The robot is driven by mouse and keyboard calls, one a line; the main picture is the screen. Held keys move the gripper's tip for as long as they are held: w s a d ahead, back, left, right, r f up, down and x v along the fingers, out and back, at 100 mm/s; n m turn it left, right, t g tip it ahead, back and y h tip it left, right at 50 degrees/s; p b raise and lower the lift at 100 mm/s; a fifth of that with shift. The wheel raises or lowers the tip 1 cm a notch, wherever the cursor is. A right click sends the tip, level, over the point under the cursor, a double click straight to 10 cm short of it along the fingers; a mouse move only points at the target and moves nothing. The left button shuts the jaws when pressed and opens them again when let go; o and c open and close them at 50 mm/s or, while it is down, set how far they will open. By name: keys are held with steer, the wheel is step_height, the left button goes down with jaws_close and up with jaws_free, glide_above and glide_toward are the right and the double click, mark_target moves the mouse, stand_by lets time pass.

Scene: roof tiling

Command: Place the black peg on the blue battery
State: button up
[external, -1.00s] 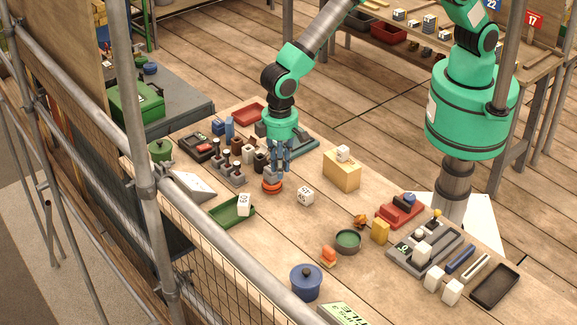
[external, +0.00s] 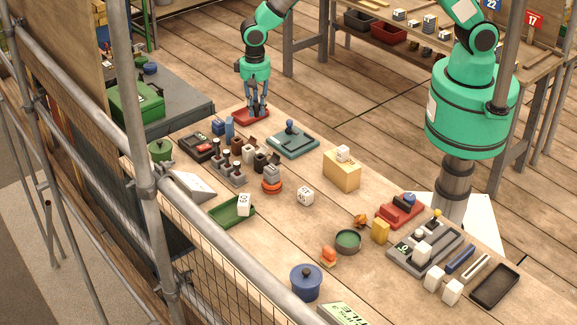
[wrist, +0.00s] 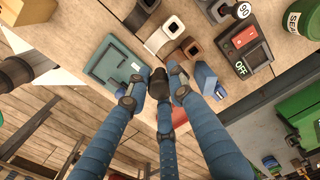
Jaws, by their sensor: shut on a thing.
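My gripper (external: 257,108) is at the far end of the bench, over the red tray (external: 240,120). Its blue fingers are shut on a dark, short cylinder, the black peg (wrist: 158,84), seen between the fingertips in the wrist view. The peg is not clear in the external view. The blue battery (external: 229,127) stands upright just left of and nearer than the gripper. In the wrist view a blue block (wrist: 205,78), which looks like the battery, is right of the fingertips, apart from the peg. A second, shorter blue piece (external: 218,127) is beside it.
A teal board with a blue knob (external: 292,141) lies right of the gripper. A black switch box (external: 199,146) is at left.

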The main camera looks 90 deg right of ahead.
steer(key=d+m, duration=0.4)
steer(key=d, duration=0.9)
steer(key=shift+w+a+f, duration=0.1)
steer(key=shift+f, duration=1.15)
steer(key=shift+w+f, duration=0.1)
steer(key=shift+f, duration=1.15)
steer(key=p, duration=0.1)
glide_above(218, 121)
steer(key=shift+f, duration=0.8)
steer(key=shift+f, duration=1.75)
steer(key=shift+f, duration=0.15)
